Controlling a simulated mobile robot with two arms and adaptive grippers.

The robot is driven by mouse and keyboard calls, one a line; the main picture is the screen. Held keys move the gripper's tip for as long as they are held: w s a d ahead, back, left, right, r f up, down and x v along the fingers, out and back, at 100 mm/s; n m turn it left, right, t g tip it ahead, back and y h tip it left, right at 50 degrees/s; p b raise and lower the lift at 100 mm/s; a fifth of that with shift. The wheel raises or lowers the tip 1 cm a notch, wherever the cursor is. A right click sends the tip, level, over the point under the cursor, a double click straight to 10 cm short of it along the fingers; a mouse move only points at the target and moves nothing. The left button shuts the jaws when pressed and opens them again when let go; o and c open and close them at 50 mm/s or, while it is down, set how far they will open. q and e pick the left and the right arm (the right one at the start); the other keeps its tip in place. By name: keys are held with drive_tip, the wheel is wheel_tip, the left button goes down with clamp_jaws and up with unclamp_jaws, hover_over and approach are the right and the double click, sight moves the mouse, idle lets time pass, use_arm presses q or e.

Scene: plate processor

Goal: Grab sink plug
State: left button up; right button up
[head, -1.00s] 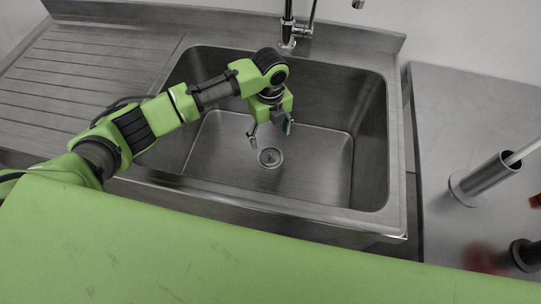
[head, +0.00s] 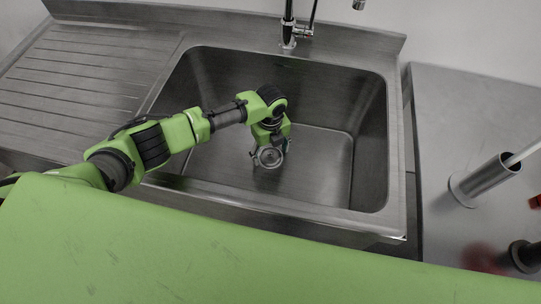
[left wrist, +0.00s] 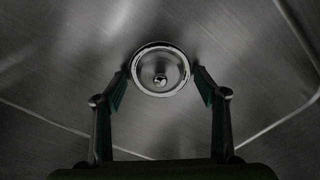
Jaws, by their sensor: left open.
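The sink plug (left wrist: 161,80) is a round metal piece with a small knob, set in the drain ring at the bottom of the steel sink basin (head: 325,150). In the head view the plug (head: 268,157) shows between the fingers of my left gripper (head: 270,153). In the left wrist view my left gripper (left wrist: 160,92) is open, with one finger on each side of the drain ring. I cannot tell whether the fingertips touch the ring. My right gripper is not in view.
A ribbed drainboard (head: 80,80) lies left of the basin. A black tap (head: 289,30) stands at the back edge. On the right is a steel counter (head: 440,130) with a metal cylinder (head: 485,180). The basin's right side is clear.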

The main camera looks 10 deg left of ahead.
use_arm(q)
clamp_jaws()
drive_tip(key=shift+r, duration=0.1)
